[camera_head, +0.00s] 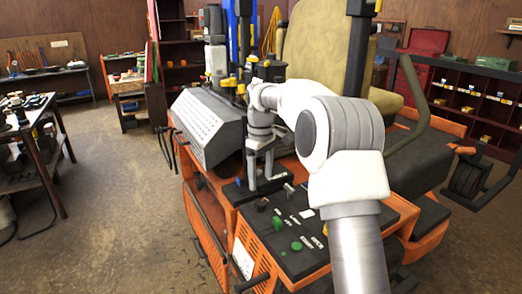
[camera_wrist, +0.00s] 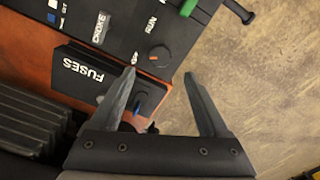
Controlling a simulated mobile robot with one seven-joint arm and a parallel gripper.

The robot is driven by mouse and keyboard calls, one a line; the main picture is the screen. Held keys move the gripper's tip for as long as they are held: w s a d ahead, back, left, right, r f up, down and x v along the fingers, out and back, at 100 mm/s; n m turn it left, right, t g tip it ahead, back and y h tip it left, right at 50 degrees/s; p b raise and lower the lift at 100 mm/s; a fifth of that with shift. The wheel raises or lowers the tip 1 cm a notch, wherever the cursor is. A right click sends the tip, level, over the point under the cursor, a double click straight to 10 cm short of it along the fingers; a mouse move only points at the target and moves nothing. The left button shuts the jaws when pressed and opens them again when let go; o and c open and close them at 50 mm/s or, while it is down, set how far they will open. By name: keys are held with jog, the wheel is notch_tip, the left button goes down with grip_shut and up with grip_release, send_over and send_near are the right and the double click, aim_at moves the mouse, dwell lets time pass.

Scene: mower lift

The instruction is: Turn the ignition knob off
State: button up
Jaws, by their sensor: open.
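In the wrist view a round black knob (camera_wrist: 159,56) with a small orange-red mark sits on the black control panel (camera_wrist: 115,30), below the word RUN. It appears to be the ignition knob; its exact setting is too small to read. My gripper (camera_wrist: 160,74) is open and empty, its two dark fingers apart, with the knob showing between and just past the fingertips. I cannot tell the height gap; no contact shows. In the head view my gripper (camera_head: 262,178) points down over the far end of the mower's control panel (camera_head: 310,252).
A black FUSES cover (camera_wrist: 95,78) and a blue-marked knob (camera_wrist: 138,103) lie near the left finger. A green part (camera_wrist: 188,8) and a black lever (camera_wrist: 238,12) are farther along the panel. The mower's grey ribbed housing (camera_head: 205,125) stands behind my gripper.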

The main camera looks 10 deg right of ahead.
notch_tip(320, 180, up, 9)
jog(key=shift+r+p, duration=0.2)
jog(key=shift+p, duration=0.2)
jog(key=s+a+r+m+t, duration=0.1)
jog(key=s+r+m, duration=0.15)
jog(key=s, duration=0.65)
jog(key=s+r+m+t, duration=0.15)
jog(key=s+r, duration=0.25)
jog(key=s, duration=0.4)
jog(key=s+f+m+t, duration=0.1)
jog(key=s+f, duration=0.3)
jog(key=s, duration=0.5)
jog(key=s+d+f+m+t, duration=0.1)
jog(key=s+f+m+t, duration=0.1)
jog(key=s, duration=0.7)
notch_tip(320, 180, down, 2)
jog(key=shift+s+f+m, duration=0.15)
jog(key=shift+s+m, duration=0.15)
jog(key=shift+m, duration=0.3)
